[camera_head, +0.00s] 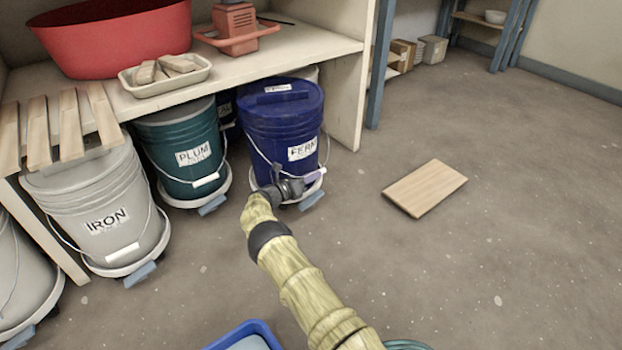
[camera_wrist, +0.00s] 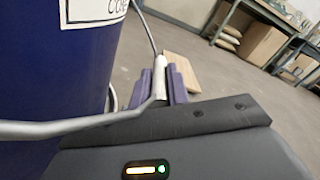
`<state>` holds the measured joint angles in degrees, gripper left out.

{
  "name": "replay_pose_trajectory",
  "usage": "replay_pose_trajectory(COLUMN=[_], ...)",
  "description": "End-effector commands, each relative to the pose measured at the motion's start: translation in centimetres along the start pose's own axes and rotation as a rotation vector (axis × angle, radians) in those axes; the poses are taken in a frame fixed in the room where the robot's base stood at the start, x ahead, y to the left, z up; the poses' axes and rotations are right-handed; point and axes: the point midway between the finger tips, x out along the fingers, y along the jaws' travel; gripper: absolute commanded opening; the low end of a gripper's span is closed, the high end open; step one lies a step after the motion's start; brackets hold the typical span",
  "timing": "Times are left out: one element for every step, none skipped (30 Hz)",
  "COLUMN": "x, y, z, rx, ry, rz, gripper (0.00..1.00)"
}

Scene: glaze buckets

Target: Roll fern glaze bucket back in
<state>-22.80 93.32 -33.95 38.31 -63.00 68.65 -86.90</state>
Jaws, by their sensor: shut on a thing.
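The fern glaze bucket (camera_head: 284,115) is dark blue with a lid and a white FERN label. It stands upright on a white round dolly, partly under the shelf's front edge at the right end of the bay. Its lower front is partly hidden by my arm. My gripper (camera_head: 318,176) is at the bucket's lower right front, shut on its wire handle. In the wrist view, my purple fingers (camera_wrist: 165,88) close around the handle's white grip (camera_wrist: 160,76), and the blue bucket wall (camera_wrist: 60,75) fills the left side.
The teal PLUM bucket (camera_head: 180,150) and grey IRON bucket (camera_head: 95,205) stand to the left on dollies. The shelf's upright panel (camera_head: 350,100) is close right of the fern bucket. A wooden board (camera_head: 425,188) lies on open floor to the right. A blue container (camera_head: 243,335) is at the bottom.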

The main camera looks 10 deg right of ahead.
Motion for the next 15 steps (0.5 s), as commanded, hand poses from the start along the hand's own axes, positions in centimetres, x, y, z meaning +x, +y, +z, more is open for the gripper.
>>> replay_pose_trajectory(x=[-0.51, -0.51, -0.51, -0.50, -0.50, -0.47, -0.44, -0.40, -0.22, -0.14, -0.09, -0.05, -0.02, -0.01, 0.00], y=[0.27, 0.27, 0.27, 0.26, 0.26, 0.25, 0.23, 0.21, 0.13, 0.09, 0.07, 0.04, 0.03, 0.02, 0.01], z=[0.10, 0.09, 0.09, 0.09, 0.09, 0.09, 0.08, 0.07, 0.03, 0.01, -0.01, -0.01, -0.02, -0.02, -0.02], rx=[0.000, 0.000, 0.000, 0.000, 0.000, 0.000, 0.000, 0.000, 0.000, 0.000, 0.000, 0.000, 0.000, 0.000, 0.000], ry=[-0.003, -0.003, -0.003, -0.003, -0.003, -0.003, -0.003, -0.003, -0.002, -0.001, -0.001, -0.001, 0.000, 0.000, 0.000], rz=[0.008, 0.008, 0.008, 0.008, 0.008, 0.008, 0.007, 0.007, 0.005, 0.004, 0.003, 0.002, 0.002, 0.002, 0.001], gripper=[0.00, 0.00, 0.00, 0.00, 0.21, 0.29, 0.35, 0.39, 0.39, 0.39, 0.39, 0.39, 0.39, 0.39, 0.39])
